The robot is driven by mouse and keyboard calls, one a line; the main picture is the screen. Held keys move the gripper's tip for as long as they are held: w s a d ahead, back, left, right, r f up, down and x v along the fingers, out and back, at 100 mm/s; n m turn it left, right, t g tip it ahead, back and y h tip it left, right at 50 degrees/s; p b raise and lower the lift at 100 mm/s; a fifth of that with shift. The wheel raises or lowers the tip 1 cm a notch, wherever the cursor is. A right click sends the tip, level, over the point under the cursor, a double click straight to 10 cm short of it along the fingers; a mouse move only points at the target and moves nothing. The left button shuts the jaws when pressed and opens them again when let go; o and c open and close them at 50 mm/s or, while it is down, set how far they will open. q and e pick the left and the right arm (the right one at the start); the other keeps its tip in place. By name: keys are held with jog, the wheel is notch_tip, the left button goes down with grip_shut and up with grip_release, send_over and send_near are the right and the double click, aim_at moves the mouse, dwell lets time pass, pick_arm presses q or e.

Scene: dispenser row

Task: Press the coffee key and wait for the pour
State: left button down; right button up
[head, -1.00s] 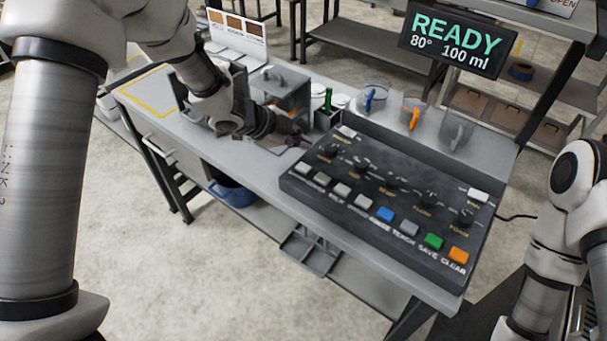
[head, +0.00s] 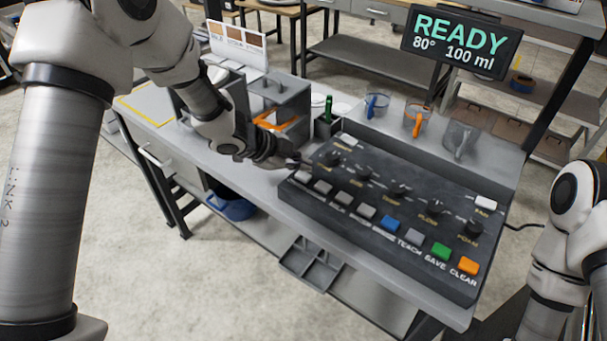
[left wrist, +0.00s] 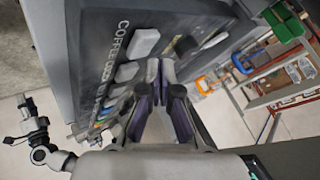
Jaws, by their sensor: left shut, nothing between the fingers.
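The dark control panel (head: 345,222) lies on the bench with a row of keys along its front edge. The coffee key (left wrist: 145,42) is pale grey, beside its COFFEE label in the left wrist view; in the head view it is the leftmost of the front row (head: 303,177). My left gripper (head: 294,160) is shut and empty, its tips just above the panel's left end, close to that key; contact cannot be told. The fingers (left wrist: 160,72) also show in the left wrist view. The display (head: 460,42) reads READY, 80°, 100 ml. My right gripper (left wrist: 17,135) is small and unclear.
Clear jugs with blue (head: 376,104), orange (head: 416,118) and grey (head: 460,140) handles stand behind the panel. A grey box-like unit (head: 290,95) with something orange in it stands behind my left gripper. Blue, green and orange keys line the panel's right front.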

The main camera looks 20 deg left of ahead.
aim_at(301, 176)
dwell(0.8)
pick_arm(q)
jog(key=shift+f, duration=0.4)
jog(key=shift+f+b, duration=0.45)
dwell(0.5)
jog(key=shift+r+p, duration=0.9)
jog(key=shift+p, duration=0.1)
notch_tip(301, 176, up, 5)
jog(key=p, duration=0.5)
